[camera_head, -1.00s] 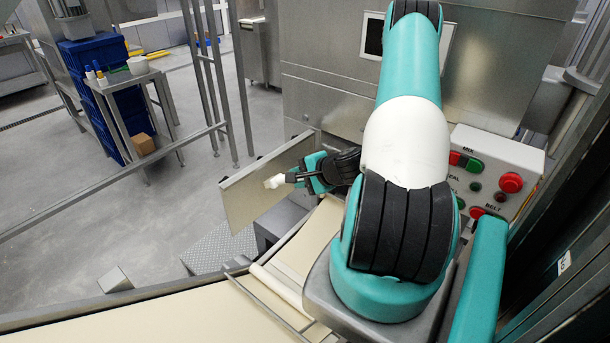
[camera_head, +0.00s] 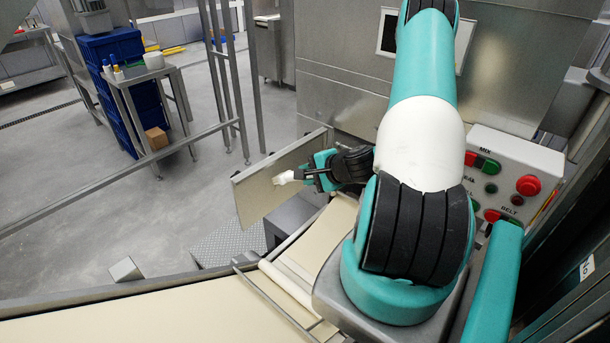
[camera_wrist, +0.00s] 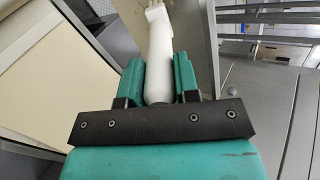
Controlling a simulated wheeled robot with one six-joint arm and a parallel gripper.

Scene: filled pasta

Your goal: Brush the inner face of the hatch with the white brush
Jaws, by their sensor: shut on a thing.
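The hatch (camera_head: 262,198) stands swung open as a flat steel panel left of my arm, its inner face towards my gripper. My gripper (camera_head: 306,176) is in front of that face, shut on the white brush (camera_head: 284,178). In the wrist view the brush (camera_wrist: 157,50) points away from my gripper (camera_wrist: 158,85), its handle between the two teal fingers. The brush's head overlaps the hatch panel in the head view. I cannot tell whether the bristles touch it.
A cream belt (camera_head: 150,315) runs along the front, with a metal rail (camera_head: 275,300) over it. A button panel (camera_head: 510,185) is right of my arm. A small table (camera_head: 150,75) with bottles and blue crates (camera_head: 120,100) stand at the back left. Open floor lies left of the hatch.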

